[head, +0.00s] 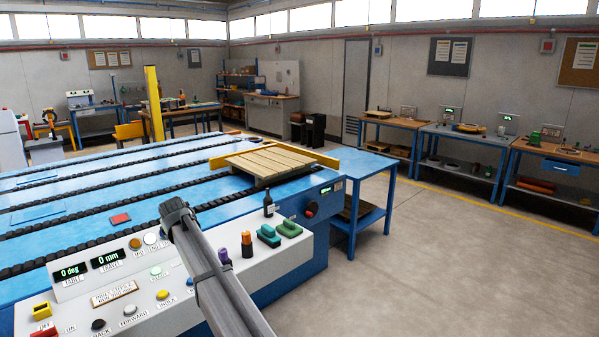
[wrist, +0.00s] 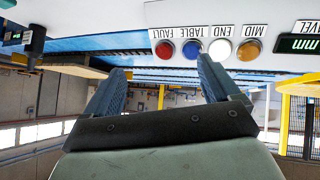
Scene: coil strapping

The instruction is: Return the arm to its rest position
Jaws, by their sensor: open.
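My arm (head: 215,275) reaches up from the bottom of the head view over the white control panel (head: 75,320). Its end stands above the panel's back part and hides some of it; the fingers cannot be made out there. In the wrist view, which is upside down, my gripper (wrist: 160,74) shows two blue fingers spread apart with nothing between them. The panel's underside-up lamp row, labelled fault, table, end and mid, lies beyond the fingers, with a red lamp (wrist: 164,49) and a blue lamp (wrist: 192,50).
A slatted wooden pallet (head: 270,164) lies on the blue conveyor table (head: 120,178). Open floor (head: 450,270) lies to the right.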

